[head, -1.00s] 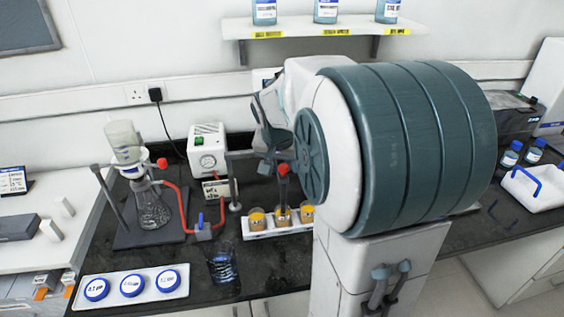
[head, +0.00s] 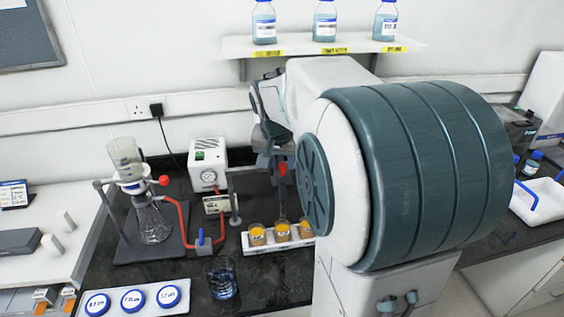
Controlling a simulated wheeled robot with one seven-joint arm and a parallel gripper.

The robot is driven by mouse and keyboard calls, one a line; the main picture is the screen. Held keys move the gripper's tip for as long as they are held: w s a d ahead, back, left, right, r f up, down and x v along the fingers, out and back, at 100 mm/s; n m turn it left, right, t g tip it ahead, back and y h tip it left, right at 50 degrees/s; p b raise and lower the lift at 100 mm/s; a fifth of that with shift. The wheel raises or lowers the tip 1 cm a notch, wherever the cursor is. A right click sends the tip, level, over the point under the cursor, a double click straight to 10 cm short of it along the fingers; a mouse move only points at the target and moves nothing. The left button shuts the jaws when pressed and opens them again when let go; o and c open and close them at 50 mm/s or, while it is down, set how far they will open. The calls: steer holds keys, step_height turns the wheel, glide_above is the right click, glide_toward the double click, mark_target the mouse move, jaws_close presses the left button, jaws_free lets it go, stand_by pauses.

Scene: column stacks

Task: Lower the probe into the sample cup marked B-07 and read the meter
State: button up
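Three cups of orange-yellow contents stand in a white rack (head: 262,249): a left cup (head: 257,235), a middle cup (head: 282,232) and a right cup (head: 306,229). Their markings are too small to read. A dark probe with a red top (head: 283,169) stands upright above the middle cup, its lower end near that cup's rim; I cannot tell whether it is inside. My gripper (head: 275,160) is at the probe's top, partly hidden by my arm, so its grip is unclear. A small meter box (head: 216,204) sits behind the rack to the left, its reading illegible.
A thin stand (head: 234,205) rises between meter and rack. A glass beaker (head: 222,280) stands in front. A flask assembly (head: 150,215) with red tubing and a white pump (head: 207,165) are left. A tray of blue-rimmed dishes (head: 133,301) lies front left.

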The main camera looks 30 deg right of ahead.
steer(key=o, duration=0.4)
steer(key=shift+r, duration=0.25)
steer(key=shift+c, duration=0.2)
steer(key=b+v, duration=0.1)
steer(key=v, duration=1.3)
steer(key=shift+b, duration=0.35)
steer(key=shift+f, duration=0.15)
